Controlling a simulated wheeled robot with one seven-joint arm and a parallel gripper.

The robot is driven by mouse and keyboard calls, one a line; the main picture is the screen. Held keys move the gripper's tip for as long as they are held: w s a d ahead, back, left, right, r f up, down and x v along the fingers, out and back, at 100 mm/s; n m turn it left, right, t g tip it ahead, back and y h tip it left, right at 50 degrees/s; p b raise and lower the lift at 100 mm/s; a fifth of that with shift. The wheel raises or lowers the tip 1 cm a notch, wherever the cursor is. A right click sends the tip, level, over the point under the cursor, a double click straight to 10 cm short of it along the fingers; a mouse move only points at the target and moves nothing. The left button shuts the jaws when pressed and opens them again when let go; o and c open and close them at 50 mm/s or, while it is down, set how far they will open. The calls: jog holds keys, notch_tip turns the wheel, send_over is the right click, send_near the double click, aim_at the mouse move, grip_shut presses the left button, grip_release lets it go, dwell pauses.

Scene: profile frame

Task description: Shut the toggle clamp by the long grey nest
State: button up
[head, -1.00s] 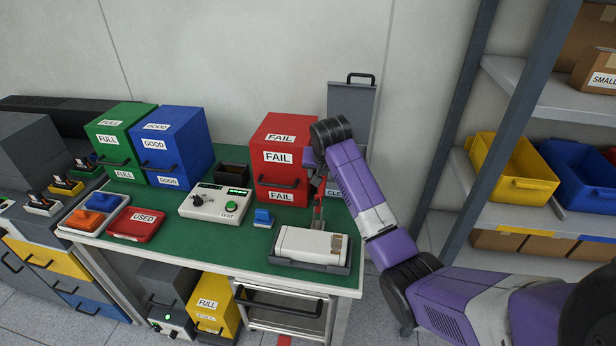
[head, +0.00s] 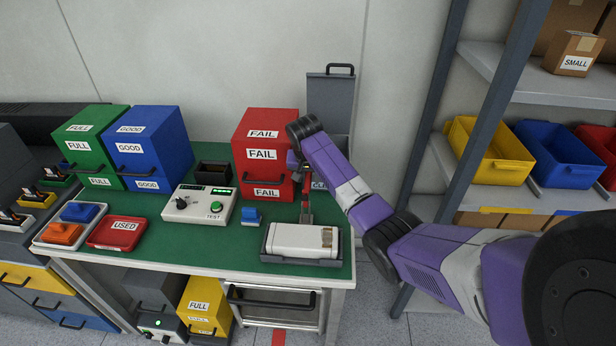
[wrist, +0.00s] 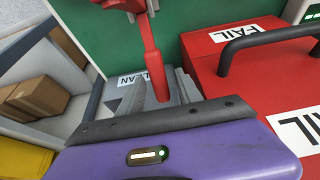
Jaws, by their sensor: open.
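The long grey nest (head: 262,257) lies at the front right of the green bench and holds a cream block (head: 300,239). The toggle clamp (head: 306,214) stands behind the block, with its red lever raised roughly upright. In the wrist view the red lever (wrist: 150,45) runs down from the clamp body toward my gripper. My gripper (wrist: 165,92) is open, with its grey fingers on either side of the lever's end. I cannot tell whether they touch it. In the head view my gripper (head: 304,178) is above the clamp, partly hidden by my arm.
A red FAIL box (head: 262,172) stands close to the left of my gripper. A grey bin (head: 330,95) is behind my arm. A small blue block (head: 252,215) and a tester (head: 200,203) sit left of the nest. Shelving (head: 470,180) stands at the right.

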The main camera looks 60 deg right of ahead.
grip_shut()
dwell(1.5)
